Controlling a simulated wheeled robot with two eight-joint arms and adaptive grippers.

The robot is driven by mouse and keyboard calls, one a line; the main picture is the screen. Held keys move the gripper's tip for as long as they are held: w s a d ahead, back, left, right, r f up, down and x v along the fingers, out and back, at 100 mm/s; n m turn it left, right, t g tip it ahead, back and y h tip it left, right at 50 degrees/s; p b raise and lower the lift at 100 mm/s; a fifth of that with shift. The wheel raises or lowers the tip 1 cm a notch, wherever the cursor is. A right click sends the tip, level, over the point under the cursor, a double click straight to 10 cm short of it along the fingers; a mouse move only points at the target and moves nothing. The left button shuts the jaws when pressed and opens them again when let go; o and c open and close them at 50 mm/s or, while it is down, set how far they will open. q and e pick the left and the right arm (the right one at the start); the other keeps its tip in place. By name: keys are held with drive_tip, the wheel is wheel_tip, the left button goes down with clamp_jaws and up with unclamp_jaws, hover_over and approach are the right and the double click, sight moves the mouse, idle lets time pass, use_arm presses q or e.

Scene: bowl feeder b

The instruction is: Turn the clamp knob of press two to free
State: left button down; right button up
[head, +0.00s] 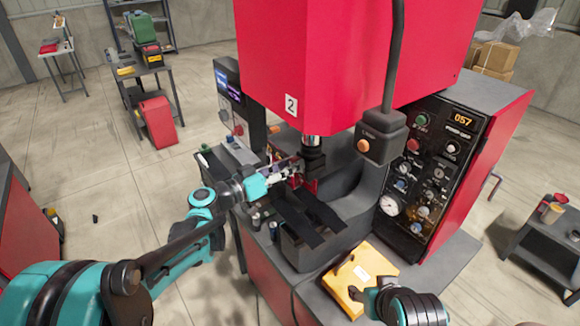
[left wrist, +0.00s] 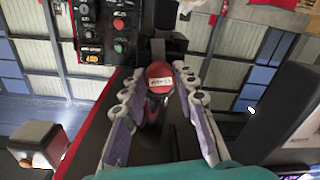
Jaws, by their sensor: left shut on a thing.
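Press two is the large red machine (head: 300,60) with a "2" plate on its front. My left gripper (head: 286,172) reaches in under its head, at the left side of the work area. In the left wrist view, the two fingers of this gripper (left wrist: 161,92) stand on either side of a red knob (left wrist: 159,70) with a white label and are shut on it. The label is too small to read. In the head view the gripper mostly hides the knob. My right gripper (head: 372,298) is low in the head view, beside a yellow case; its opening is unclear.
The yellow case (head: 350,272) lies on the press bench's front right. A black control panel (head: 425,165) with buttons, gauges and a "057" display faces right of the work area. A grey pendant box (head: 380,138) hangs before it. Dark rails (head: 300,215) lie below the left gripper.

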use_arm(q)
drive_tip(key=shift+n+g+b, duration=0.3)
drive_tip(key=shift+n+b, duration=0.85)
drive_tip(key=shift+n, duration=6.55)
drive_tip(key=c, duration=1.2)
unclamp_jaws()
drive_tip(key=shift+w, duration=0.1)
drive_tip(key=shift+o, duration=0.2)
drive_tip(key=shift+a, duration=0.1)
drive_tip(key=v, duration=1.2)
